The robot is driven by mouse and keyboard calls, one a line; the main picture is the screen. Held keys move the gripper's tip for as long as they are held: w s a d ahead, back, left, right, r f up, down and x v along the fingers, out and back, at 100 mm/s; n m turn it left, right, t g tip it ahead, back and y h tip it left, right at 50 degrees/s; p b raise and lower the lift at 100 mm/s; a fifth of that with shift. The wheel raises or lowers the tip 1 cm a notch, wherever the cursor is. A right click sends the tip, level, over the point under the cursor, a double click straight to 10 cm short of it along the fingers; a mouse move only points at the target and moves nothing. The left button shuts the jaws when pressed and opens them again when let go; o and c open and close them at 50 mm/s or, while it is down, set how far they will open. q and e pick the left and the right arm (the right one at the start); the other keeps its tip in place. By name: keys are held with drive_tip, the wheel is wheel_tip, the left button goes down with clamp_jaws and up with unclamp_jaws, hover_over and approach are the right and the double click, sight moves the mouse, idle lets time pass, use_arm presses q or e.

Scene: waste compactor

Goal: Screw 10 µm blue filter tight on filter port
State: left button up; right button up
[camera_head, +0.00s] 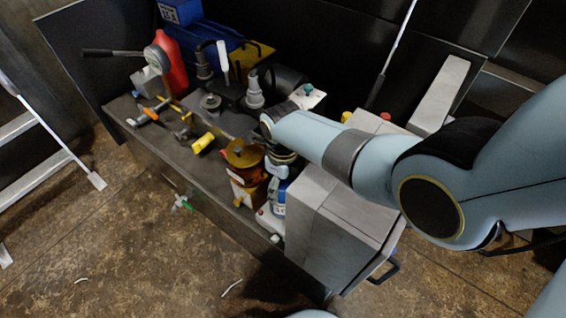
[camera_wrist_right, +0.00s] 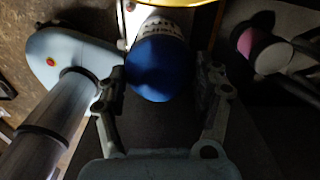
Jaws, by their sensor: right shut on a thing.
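The blue filter shows in the right wrist view (camera_wrist_right: 158,68), its round blue end towards the camera and a white printed band behind it. My right gripper (camera_wrist_right: 163,76) has one finger on each side of the filter and is shut on it. In the head view my right gripper (camera_head: 278,166) is partly hidden under its own arm, beside an amber-topped canister (camera_head: 243,153). A blue and white item (camera_head: 279,194) shows just below it. The filter port and its thread cannot be made out. My left gripper is not in view.
A large grey box (camera_head: 325,225) stands on the bench close to my right arm. A red bottle (camera_head: 171,62), a yellow fitting (camera_head: 203,143) and an orange-handled tool (camera_head: 149,113) lie to the left. In the wrist view a pink-ended part (camera_wrist_right: 252,42) is at the right.

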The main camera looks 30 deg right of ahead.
drive_tip(key=shift+m, duration=0.8)
drive_tip(key=o, duration=1.4)
drive_tip(key=shift+c, duration=0.5)
